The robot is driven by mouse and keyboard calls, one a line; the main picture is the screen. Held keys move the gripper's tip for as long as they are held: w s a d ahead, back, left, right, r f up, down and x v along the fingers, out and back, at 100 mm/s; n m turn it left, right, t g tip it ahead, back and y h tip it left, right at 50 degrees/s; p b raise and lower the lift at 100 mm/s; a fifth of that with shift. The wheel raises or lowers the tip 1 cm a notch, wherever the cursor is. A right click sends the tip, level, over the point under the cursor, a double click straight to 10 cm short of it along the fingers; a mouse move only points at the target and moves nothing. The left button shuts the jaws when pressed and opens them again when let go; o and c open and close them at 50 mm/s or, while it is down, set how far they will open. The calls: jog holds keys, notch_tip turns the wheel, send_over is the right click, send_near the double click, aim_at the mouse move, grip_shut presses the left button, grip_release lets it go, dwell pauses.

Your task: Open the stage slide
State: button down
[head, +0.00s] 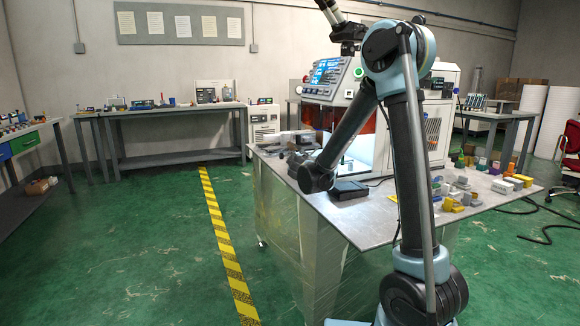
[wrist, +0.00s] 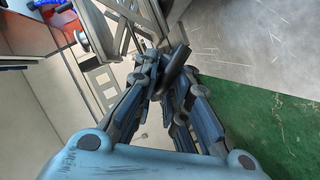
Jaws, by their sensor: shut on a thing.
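In the wrist view my gripper (wrist: 168,78) is shut on a short dark bar (wrist: 177,62), which sticks up between the fingertips. The bar sits beside a pale metal frame (wrist: 104,78) with slots, which looks like part of the stage slide; how the two join is hidden by the fingers. In the head view my arm reaches down over the near left part of the table, in front of the white machine (head: 437,125) with orange windows. The gripper cannot be made out clearly there. How far the slide is open cannot be told.
The metal table (head: 370,210) holds a dark flat box (head: 349,190) near the machine and several yellow, grey and white blocks (head: 455,200) at right. A tilted control panel (head: 326,80) tops the machine. Green floor with a striped yellow line (head: 222,240) lies free at left.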

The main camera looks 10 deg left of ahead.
jog(key=shift+s+a, duration=0.1)
jog(key=shift+a, duration=0.25)
jog(key=c, duration=1.7)
grip_release()
jog(key=v, duration=1.1)
jog(key=shift+s+d, duration=0.15)
jog(key=shift+s, duration=0.25)
